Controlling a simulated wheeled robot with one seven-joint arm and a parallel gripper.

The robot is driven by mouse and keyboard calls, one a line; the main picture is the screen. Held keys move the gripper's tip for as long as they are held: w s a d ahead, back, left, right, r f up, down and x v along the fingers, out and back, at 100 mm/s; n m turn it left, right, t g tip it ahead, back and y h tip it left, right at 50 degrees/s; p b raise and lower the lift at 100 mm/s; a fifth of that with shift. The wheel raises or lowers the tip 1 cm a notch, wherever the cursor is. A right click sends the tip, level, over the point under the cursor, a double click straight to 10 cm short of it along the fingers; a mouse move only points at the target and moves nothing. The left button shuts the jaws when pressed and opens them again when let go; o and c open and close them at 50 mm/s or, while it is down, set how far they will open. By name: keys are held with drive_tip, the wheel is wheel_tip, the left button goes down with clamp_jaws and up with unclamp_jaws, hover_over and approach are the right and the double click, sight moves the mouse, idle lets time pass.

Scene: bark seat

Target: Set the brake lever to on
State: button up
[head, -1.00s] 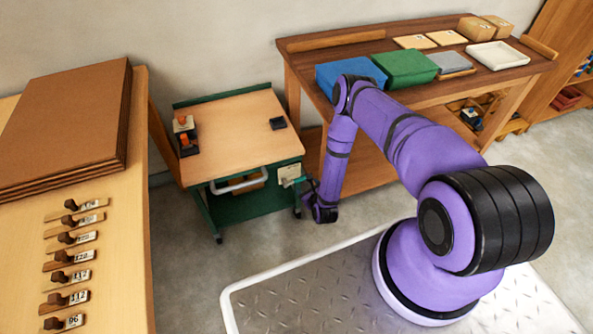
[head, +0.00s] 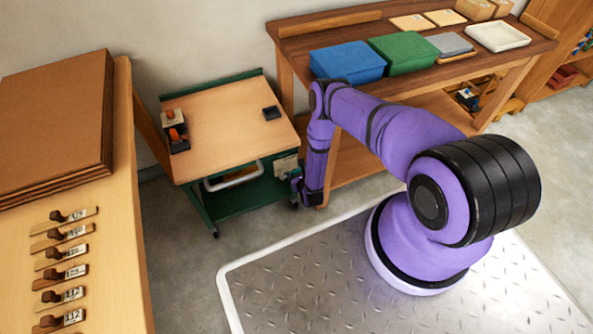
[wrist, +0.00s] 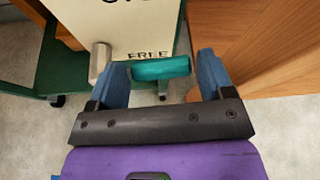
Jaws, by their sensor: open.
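The brake lever's teal handle (wrist: 160,68) shows in the wrist view, just below the word FREE on a white plate (wrist: 130,22). More lettering on the plate is cut off at the top. In the head view the pale plate (head: 286,165) is on the cart's right side; the lever is too small to make out there. My gripper (wrist: 162,72) is open, with one blue finger on each side of the teal handle and visible gaps to both. In the head view my gripper (head: 297,188) is beside the plate, partly hidden by my wrist.
The green cart (head: 232,110) has a wooden top and a white handle (head: 234,178). A grey metal peg (wrist: 100,62) stands left of the lever. A wooden workbench (head: 420,62) is close on the right. Open floor (head: 250,238) lies in front of the cart.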

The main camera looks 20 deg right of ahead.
drive_tip(key=shift+x, duration=1)
drive_tip(key=c, duration=1)
